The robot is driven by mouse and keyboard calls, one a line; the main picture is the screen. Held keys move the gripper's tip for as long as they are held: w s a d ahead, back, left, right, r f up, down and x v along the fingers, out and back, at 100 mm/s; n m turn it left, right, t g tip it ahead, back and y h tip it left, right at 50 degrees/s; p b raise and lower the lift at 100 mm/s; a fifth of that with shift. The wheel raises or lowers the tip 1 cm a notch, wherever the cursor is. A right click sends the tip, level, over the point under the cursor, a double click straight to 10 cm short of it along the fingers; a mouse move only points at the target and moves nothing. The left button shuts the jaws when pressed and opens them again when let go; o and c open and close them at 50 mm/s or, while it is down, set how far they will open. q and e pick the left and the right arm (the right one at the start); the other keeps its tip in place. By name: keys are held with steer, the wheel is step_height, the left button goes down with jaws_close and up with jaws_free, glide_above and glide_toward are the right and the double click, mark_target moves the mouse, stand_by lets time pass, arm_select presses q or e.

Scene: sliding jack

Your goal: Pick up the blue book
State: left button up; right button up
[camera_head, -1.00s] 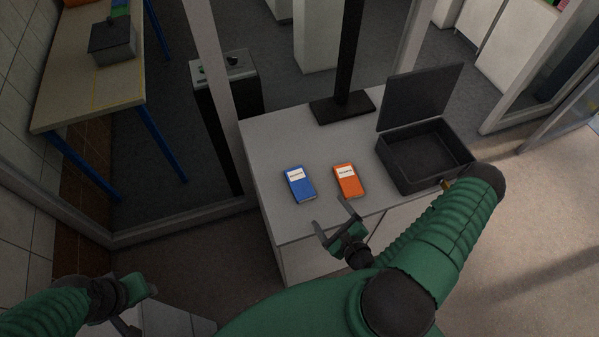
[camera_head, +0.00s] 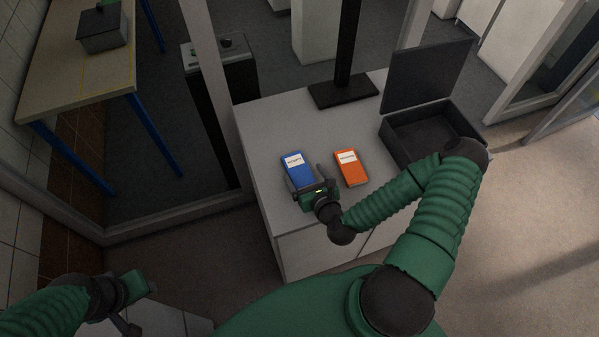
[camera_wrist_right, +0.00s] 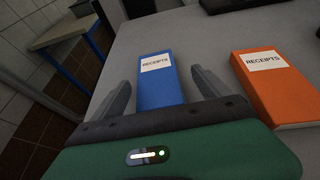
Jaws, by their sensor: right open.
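The blue book (camera_head: 295,168) lies flat on the grey table top (camera_head: 275,130), with a white label on its far part. In the right wrist view the blue book (camera_wrist_right: 160,82) sits between the two fingers, its label reading "RECEIPTS". My right gripper (camera_head: 306,184) is open at the book's near end, one finger on each side of it. In the wrist view my right gripper (camera_wrist_right: 160,88) shows a gap between each finger and the book. The palm hides the book's near end. My left gripper (camera_head: 135,325) is at the lower left, far from the table, only partly visible.
An orange book (camera_head: 350,168) lies just right of the blue one; it also shows in the wrist view (camera_wrist_right: 275,88). An open black box (camera_head: 425,130) stands at the table's right. A black post base (camera_head: 343,92) is at the back. The table's left is clear.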

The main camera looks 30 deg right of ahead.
mark_target(299, 170)
steer(key=x, duration=0.2)
steer(key=shift+w+a+f+b, duration=0.15)
steer(key=shift+w+f+b, duration=0.1)
steer(key=shift+w+b, duration=0.1)
steer(key=shift+w+a, duration=0.15)
steer(key=shift+w, duration=0.1)
steer(key=shift+s, duration=0.1)
steer(key=c, duration=0.5)
steer(key=shift+d, duration=0.2)
steer(key=c, duration=0.7)
steer(key=shift+a, duration=0.1)
steer(key=c, duration=0.5)
steer(key=shift+r, duration=0.1)
